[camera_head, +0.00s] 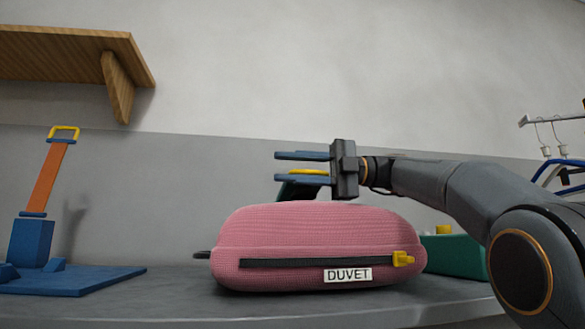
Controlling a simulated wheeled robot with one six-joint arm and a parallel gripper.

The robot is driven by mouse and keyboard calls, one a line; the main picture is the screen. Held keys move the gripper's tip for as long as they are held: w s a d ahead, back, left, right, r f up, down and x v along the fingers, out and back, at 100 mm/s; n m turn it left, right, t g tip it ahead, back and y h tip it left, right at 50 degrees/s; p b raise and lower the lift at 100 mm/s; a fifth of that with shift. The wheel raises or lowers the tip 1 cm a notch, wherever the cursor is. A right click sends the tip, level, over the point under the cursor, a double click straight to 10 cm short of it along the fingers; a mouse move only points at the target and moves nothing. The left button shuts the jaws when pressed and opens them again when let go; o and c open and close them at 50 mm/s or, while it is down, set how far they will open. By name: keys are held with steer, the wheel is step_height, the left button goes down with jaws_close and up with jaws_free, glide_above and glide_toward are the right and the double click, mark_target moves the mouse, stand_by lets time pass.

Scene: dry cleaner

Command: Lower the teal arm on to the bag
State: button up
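A pink duvet bag (320,232) lies on the grey counter, with a black zip, a yellow zip pull (402,259) and a white DUVET label (347,275) facing me. A dark teal part with a yellow piece (308,171) shows above the bag's top; this may be the teal arm, mostly hidden by the bag and my gripper. I cannot tell whether it touches the bag. The lower finger overlaps the teal part in view.
A blue stand with an orange upright strip and yellow loop (46,180) stands left on the counter (170,305). A green box with a yellow knob (455,255) is behind the bag's right end. A wooden shelf (70,60) is upper left; hangers (555,150) hang far right.

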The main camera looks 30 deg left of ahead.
steer(key=p+v, duration=0.3)
steer(key=v, duration=0.3)
steer(key=shift+w+d+r, duration=0.1)
steer(key=shift+w+d, duration=0.15)
steer(key=shift+d, duration=0.05)
steer(key=shift+w+d, duration=0.35)
steer(key=shift+d, duration=0.05)
steer(key=shift+p+v, duration=1.45)
steer(key=shift+v, duration=0.1)
steer(key=p+v, duration=0.5)
steer(key=p, duration=0.2)
steer(key=shift+w+d+p, duration=0.1)
steer(key=shift+w+p, duration=0.05)
steer(key=shift+p, duration=0.15)
steer(key=shift+w+d+p, duration=0.15)
steer(key=shift+d+p, duration=0.05)
steer(key=shift+p, duration=0.1)
steer(key=shift+f, duration=0.2)
